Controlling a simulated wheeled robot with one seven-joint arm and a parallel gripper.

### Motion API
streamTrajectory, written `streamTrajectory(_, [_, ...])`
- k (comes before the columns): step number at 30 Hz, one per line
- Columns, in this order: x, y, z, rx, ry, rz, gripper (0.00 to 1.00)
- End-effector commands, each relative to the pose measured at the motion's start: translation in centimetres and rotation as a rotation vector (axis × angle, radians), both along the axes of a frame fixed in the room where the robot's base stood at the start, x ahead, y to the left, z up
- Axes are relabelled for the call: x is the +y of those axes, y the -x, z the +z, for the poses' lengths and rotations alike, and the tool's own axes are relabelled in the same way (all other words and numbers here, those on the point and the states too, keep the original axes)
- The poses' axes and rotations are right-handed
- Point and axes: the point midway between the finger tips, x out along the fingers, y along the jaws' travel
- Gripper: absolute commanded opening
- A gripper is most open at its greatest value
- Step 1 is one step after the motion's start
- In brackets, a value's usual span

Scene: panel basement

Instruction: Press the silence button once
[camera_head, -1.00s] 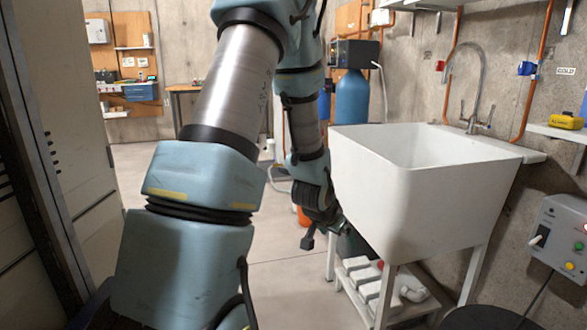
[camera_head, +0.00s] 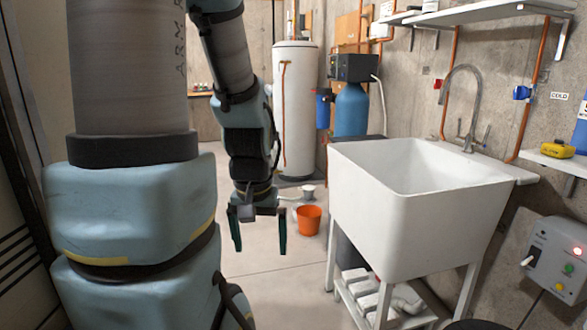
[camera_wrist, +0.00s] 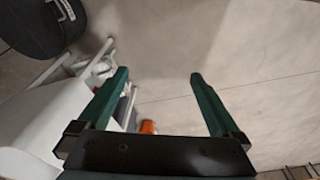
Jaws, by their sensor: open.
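A grey control panel (camera_head: 556,262) is on the wall at the right edge of the head view. It has a glowing red light (camera_head: 551,252), a green button (camera_head: 569,268), a yellow button (camera_head: 559,287) and a toggle lever (camera_head: 528,260). Its labels are too small to read, so I cannot tell which control is the silence button. My gripper (camera_head: 258,235) hangs open and empty, fingers down, left of the sink and far from the panel. In the wrist view its two green fingers (camera_wrist: 160,85) are spread over bare floor.
A white utility sink (camera_head: 400,235) on legs stands between my gripper and the panel. An orange bucket (camera_head: 309,220) is on the floor behind my gripper. A dark round object (camera_wrist: 35,25) shows in the wrist view. The floor at centre is clear.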

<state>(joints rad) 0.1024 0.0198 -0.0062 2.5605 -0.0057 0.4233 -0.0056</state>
Motion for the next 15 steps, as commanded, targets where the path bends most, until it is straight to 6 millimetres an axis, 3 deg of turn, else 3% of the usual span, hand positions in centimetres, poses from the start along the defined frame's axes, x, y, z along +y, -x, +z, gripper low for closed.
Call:
streamTrajectory(1, [0.0, 0.0, 2.8, 0.000, 0.000, -0.001, 1.00])
streamTrajectory(6, [0.0, 0.0, 6.5, 0.000, 0.000, -0.001, 1.00])
streamTrajectory(15, [0.0, 0.0, 7.6, -0.001, 0.000, -0.002, 1.00])
